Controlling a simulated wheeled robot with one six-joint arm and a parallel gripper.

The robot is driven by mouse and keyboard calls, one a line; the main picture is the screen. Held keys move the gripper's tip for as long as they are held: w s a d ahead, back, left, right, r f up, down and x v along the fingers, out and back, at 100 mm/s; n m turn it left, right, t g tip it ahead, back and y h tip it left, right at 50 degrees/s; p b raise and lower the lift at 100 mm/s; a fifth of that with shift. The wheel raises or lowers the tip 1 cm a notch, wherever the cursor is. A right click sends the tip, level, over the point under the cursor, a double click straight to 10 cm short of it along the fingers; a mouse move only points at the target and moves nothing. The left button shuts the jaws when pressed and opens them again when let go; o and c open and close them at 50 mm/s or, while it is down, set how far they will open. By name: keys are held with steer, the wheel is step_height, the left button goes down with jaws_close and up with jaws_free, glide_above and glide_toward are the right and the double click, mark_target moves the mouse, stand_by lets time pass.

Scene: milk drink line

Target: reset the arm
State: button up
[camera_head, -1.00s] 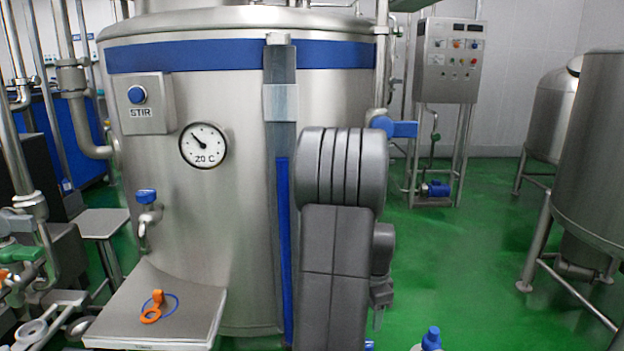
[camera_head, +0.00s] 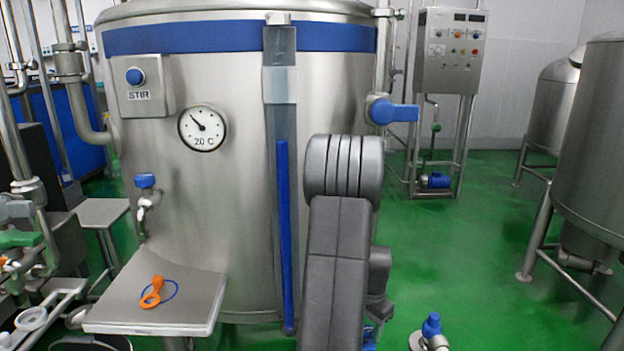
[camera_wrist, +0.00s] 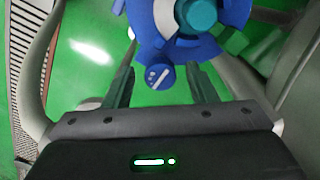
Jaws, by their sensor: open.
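My grey arm stands upright in front of the large tank in the head view, covering part of the tank's lower right. My gripper (camera_wrist: 163,85) shows in the wrist view with its two dark fingers apart. A small blue round part with white marks (camera_wrist: 160,77) appears between the fingertips in the picture; I cannot tell whether it touches them. It sits below a larger blue piece (camera_wrist: 150,42) with a teal knob (camera_wrist: 195,14). No held object shows in the fingers. In the head view the fingers are mostly hidden behind the arm.
The steel tank (camera_head: 235,200) carries a gauge (camera_head: 202,128), a STIR button (camera_head: 135,76) and a tap (camera_head: 146,195). An orange clip with blue loop (camera_head: 152,292) lies on a steel shelf (camera_head: 195,310). A blue-topped valve (camera_head: 432,325) stands lower right. Green floor (camera_head: 460,250) is open to the right.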

steer(key=n, duration=0.3)
steer(key=shift+n, duration=0.4)
steer(key=n+b, duration=0.1)
steer(key=n, duration=0.2)
steer(key=shift+d+n, duration=0.1)
steer(key=shift+n, duration=0.3)
steer(key=n, duration=0.3)
steer(key=shift+n+b, duration=0.35)
steer(key=shift+n, duration=0.05)
steer(key=shift+n+b, duration=0.45)
steer(key=shift+n, duration=1.45)
